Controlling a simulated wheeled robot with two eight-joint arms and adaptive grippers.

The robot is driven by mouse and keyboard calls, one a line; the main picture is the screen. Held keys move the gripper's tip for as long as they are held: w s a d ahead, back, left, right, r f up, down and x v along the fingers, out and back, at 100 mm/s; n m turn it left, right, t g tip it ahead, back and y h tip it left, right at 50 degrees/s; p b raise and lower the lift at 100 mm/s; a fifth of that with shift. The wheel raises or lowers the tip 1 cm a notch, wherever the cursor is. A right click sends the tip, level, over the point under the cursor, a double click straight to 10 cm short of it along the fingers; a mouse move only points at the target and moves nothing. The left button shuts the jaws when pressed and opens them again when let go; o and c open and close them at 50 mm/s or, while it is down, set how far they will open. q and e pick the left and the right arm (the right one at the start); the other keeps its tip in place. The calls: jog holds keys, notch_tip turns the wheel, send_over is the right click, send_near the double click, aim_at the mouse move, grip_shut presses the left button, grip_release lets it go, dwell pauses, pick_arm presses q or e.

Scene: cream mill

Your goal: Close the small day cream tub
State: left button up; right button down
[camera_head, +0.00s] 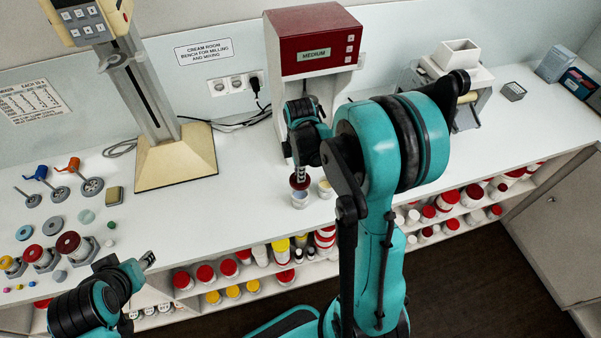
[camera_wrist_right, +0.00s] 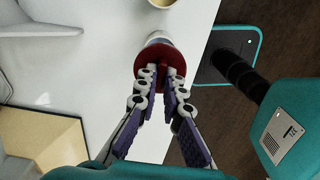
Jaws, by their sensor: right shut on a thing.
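My right gripper (camera_head: 300,172) points down and is shut on a dark red lid (camera_head: 299,182). In the right wrist view the lid (camera_wrist_right: 160,68) sits between the fingertips (camera_wrist_right: 162,76). A small white tub (camera_head: 300,200) stands on the bench right below the lid; the lid appears just above its mouth, though the exact gap is hard to tell. The tub (camera_wrist_right: 158,38) shows past the lid in the wrist view. My left gripper (camera_head: 146,260) is at the lower left over the bench's front edge, away from the tub; its fingers are too small to read.
A second small tub (camera_head: 325,188) with pale contents stands open just right of the first. A red-topped mill (camera_head: 313,45) stands behind. A stand with a beige base (camera_head: 176,160) is to the left. Shelves of jars (camera_head: 205,273) lie below the bench edge.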

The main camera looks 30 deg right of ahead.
aim_at(300, 184)
jog(key=shift+d+f, duration=0.1)
jog(key=shift+f, duration=0.35)
jog(key=shift+f+b, duration=2.15)
jog(key=shift+f, duration=0.35)
jog(key=shift+b, duration=0.3)
jog(key=shift+f+b, duration=0.5)
jog(key=shift+b, duration=0.15)
jog(key=c, duration=1.1)
grip_release()
jog(key=shift+r, duration=0.1)
